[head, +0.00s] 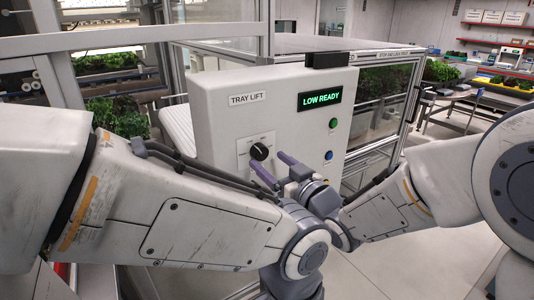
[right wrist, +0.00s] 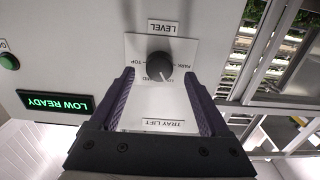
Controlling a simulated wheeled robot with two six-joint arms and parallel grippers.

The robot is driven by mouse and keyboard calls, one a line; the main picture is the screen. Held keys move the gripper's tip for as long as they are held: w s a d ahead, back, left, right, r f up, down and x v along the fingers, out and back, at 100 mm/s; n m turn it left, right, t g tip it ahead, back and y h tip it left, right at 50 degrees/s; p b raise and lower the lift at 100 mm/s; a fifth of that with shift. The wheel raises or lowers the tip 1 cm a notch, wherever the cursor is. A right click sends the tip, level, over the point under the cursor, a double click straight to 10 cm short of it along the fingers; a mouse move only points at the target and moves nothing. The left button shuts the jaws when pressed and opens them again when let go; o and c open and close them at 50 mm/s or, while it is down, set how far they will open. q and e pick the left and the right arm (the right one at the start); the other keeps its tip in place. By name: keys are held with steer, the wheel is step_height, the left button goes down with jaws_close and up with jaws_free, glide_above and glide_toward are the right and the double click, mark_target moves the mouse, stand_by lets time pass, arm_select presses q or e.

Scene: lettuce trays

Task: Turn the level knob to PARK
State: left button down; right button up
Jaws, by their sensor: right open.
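The black level knob (head: 259,151) sits on a white dial plate on the front of the white tray lift box. The right wrist view shows the knob (right wrist: 159,66) upside down, with printed marks around it; PARK is to its right and TOP to its left. Its white pointer line slants down and right in that view, away from PARK. My right gripper (head: 273,168) has purple fingers and is open in front of the plate. In the wrist view its fingertips (right wrist: 159,75) stand either side of the knob, apart from it. My left gripper is not visible.
A green-lit display (head: 320,98) reads LOW READY. A green button (head: 333,123) and a blue button (head: 328,155) sit right of the knob. My left forearm crosses below the box. A glazed frame stands behind, and floor is free at the right.

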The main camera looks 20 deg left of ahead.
mark_target(263, 157)
steer(key=shift+p+x, duration=0.3)
steer(key=shift+x, duration=1.25)
steer(key=c, duration=1.2)
steer(key=shift+d, duration=0.2)
jaws_close()
steer(key=shift+a, duration=0.1)
steer(key=shift+f+n+b, duration=0.15)
steer(key=shift+n+b, duration=0.25)
steer(key=shift+b, duration=0.3)
steer(key=n+b, duration=0.8)
steer(key=b, duration=0.3)
steer(key=shift+f, duration=0.1)
steer(key=shift+r+n+b, duration=0.25)
steer(key=shift+n+b, duration=1.3)
steer(key=shift+n, duration=0.05)
